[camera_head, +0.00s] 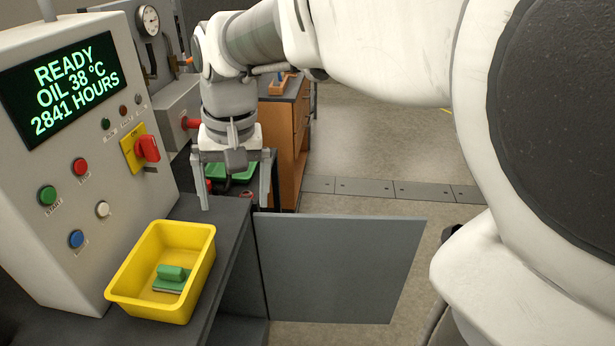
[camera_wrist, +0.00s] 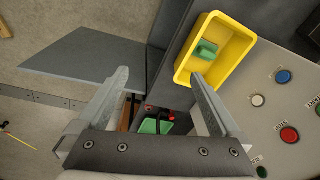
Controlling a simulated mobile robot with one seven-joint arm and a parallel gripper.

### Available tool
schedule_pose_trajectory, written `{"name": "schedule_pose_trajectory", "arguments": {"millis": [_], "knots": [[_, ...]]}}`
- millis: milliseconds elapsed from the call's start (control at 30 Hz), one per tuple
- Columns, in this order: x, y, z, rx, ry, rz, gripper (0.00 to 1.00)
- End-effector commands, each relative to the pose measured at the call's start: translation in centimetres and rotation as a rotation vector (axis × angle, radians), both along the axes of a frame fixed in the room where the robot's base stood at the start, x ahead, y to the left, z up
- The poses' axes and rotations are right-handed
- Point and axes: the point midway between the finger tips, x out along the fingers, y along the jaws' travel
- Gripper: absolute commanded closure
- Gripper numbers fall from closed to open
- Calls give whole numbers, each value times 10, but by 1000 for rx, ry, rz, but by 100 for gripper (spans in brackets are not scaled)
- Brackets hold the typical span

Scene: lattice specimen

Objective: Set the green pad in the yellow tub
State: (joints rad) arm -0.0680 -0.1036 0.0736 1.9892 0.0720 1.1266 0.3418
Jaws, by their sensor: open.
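The green pad (camera_head: 172,272), with a rounded green grip on top, lies inside the yellow tub (camera_head: 146,307), on its floor. The tub stands on the dark bench top in front of the control panel. In the wrist view the pad (camera_wrist: 206,48) also shows inside the tub (camera_wrist: 228,66), at upper right. My gripper (camera_head: 234,204) is open with nothing between its fingers. It points down beyond the tub and to its right, apart from both tub and pad. The fingers also show in the wrist view (camera_wrist: 159,75).
The control panel (camera_head: 70,130) with buttons and a lit display rises left of the tub. A grey door panel (camera_head: 340,268) stands open right of the bench. A wooden cabinet (camera_head: 286,140) and a green tray (camera_head: 240,173) are behind my gripper. Open floor lies right.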

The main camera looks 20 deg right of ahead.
Motion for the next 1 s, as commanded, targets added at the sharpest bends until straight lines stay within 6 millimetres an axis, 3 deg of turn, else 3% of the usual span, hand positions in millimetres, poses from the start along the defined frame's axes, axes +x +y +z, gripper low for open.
{"name": "schedule_pose_trajectory", "arguments": {"millis": [33, 100, 500, 700, 1000], "knots": [[-14, -5, 18, -7, -73, 20, 0], [-28, -13, 20, -21, -111, 41, 0], [-104, -55, 8, -107, -310, 154, 0], [-124, -64, -2, -136, -366, 190, 0], [-128, -66, -5, -143, -378, 200, 0]]}}
